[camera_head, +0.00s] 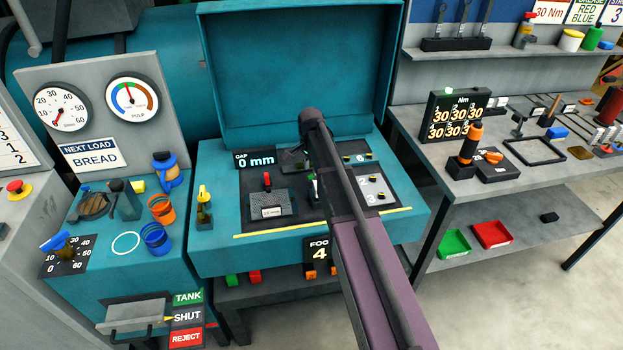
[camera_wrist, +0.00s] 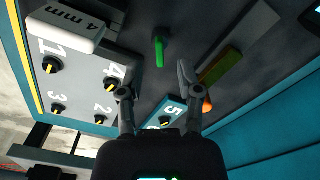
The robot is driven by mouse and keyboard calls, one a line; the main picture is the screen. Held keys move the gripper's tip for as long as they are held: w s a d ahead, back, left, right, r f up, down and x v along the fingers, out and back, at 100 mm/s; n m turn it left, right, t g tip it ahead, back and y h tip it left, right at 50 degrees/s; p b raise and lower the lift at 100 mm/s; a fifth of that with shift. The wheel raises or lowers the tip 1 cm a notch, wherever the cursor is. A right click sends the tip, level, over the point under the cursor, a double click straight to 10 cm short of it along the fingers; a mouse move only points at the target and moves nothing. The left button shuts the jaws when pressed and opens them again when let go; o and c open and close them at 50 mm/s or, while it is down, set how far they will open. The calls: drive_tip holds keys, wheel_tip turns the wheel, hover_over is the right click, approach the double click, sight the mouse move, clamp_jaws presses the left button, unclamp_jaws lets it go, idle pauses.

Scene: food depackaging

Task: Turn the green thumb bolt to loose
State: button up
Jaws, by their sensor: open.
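The green thumb bolt (camera_wrist: 160,52) stands out from the dark machine surface in the wrist view, ahead of my gripper and roughly between the lines of its fingers. My gripper (camera_wrist: 154,80) is open and empty, with one finger on each side and a clear gap to the bolt. I cannot tell its exact height above the surface. In the head view my arm covers most of the gripper, and the bolt is hard to make out beside the arm.
Numbered black bolts with yellow marks (camera_wrist: 54,65) sit on a grey panel close to the left finger. An orange part (camera_wrist: 207,105) lies by the right finger. The raised teal lid (camera_head: 290,80) stands behind.

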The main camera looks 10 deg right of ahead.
sight(311, 177)
drive_tip(key=shift+f+b, duration=1.1)
drive_tip(key=shift+f, duration=0.3)
clamp_jaws()
